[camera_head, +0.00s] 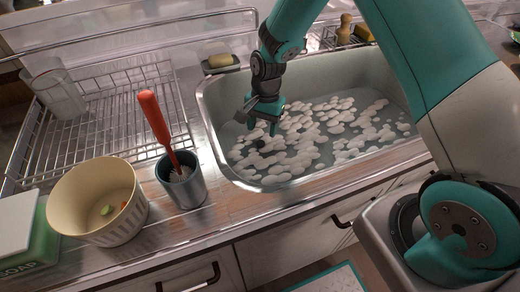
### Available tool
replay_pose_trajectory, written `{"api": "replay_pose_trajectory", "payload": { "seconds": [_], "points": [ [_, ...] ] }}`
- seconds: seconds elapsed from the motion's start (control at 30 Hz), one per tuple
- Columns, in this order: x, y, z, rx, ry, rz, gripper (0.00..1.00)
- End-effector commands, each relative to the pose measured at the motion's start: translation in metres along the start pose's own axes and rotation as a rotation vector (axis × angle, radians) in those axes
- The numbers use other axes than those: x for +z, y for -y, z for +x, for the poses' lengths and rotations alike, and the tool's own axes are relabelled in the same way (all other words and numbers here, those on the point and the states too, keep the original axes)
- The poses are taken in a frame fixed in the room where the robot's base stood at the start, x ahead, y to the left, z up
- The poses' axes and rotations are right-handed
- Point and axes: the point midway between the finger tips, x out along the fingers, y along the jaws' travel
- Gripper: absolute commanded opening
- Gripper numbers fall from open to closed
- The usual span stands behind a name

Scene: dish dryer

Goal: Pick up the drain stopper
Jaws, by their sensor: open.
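I cannot make out the drain stopper; the foam or my gripper may cover it. The metal sink (226,176) holds water with clumps of white foam (300,135) across much of its surface. My gripper (263,123) points down inside the left part of the sink, near the left edge of the foam. Its jaws are open, with no held object visible between them. Whether the fingertips touch the foam or the water is unclear.
Left of the sink stand a blue-grey cup (183,187) with a red-handled brush (155,120), a cream bowl (98,203) and a green soap box (30,245). A wire dish rack (110,90) holds a clear glass (55,90). A yellow sponge (220,61) lies behind the sink.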

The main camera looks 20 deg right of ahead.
Motion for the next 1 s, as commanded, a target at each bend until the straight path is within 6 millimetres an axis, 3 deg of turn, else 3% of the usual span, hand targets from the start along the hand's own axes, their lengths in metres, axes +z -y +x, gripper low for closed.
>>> {"api": "replay_pose_trajectory", "payload": {
  "seconds": [0.4, 0.7, 0.93, 1.0],
  "points": [
    [0.000, 0.002, 0.050, 0.002, 0.002, 0.000, 0.57],
    [-0.001, 0.003, 0.055, -0.001, -0.001, 0.000, 0.57],
    [-0.001, 0.003, 0.055, -0.001, 0.000, 0.000, 0.06],
    [-0.001, 0.003, 0.054, -0.001, 0.000, 0.000, 0.01]
  ]
}}
